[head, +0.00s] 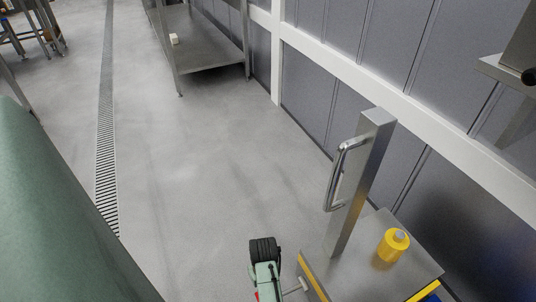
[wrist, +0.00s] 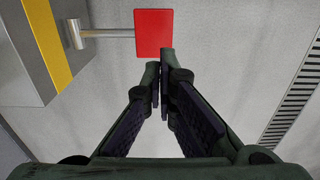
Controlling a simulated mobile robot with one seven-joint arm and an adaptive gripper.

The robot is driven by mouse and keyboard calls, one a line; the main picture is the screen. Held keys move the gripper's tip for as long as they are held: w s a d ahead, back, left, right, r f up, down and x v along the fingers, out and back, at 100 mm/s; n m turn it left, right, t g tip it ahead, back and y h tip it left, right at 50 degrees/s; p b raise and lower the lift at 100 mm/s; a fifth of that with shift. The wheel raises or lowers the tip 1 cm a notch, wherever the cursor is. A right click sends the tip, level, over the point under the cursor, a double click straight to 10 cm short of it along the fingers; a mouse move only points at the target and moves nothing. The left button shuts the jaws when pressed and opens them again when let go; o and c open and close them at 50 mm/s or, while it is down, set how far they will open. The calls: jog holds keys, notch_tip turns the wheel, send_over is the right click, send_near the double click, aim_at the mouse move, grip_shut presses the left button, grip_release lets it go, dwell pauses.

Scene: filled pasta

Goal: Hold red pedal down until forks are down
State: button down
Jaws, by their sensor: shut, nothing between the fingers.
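The red pedal (wrist: 154,32) is a flat square plate at the top of the wrist view. A round metal bar (wrist: 105,33) joins it to the grey machine base (wrist: 22,58) on the left. My gripper (wrist: 160,62) is shut and empty, its fingertips overlapping the pedal's near edge in the picture. I cannot tell whether they touch it or how far it is pressed. In the head view only a sliver of red shows at the bottom edge, beside my green and black arm end. The forks are not identifiable in either view.
The steel machine (head: 315,275) has an upright post (head: 363,185) with a handle (head: 338,170) and a yellow canister (head: 392,247) on top. A panelled wall stands close on the right. Open floor and a drain grate (head: 106,130) lie left; a steel table (head: 207,45) stands beyond.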

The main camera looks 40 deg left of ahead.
jog(key=shift+f, duration=0.15)
notch_tip(320, 180, down, 14)
jog(key=shift+r, duration=0.15)
dwell(0.5)
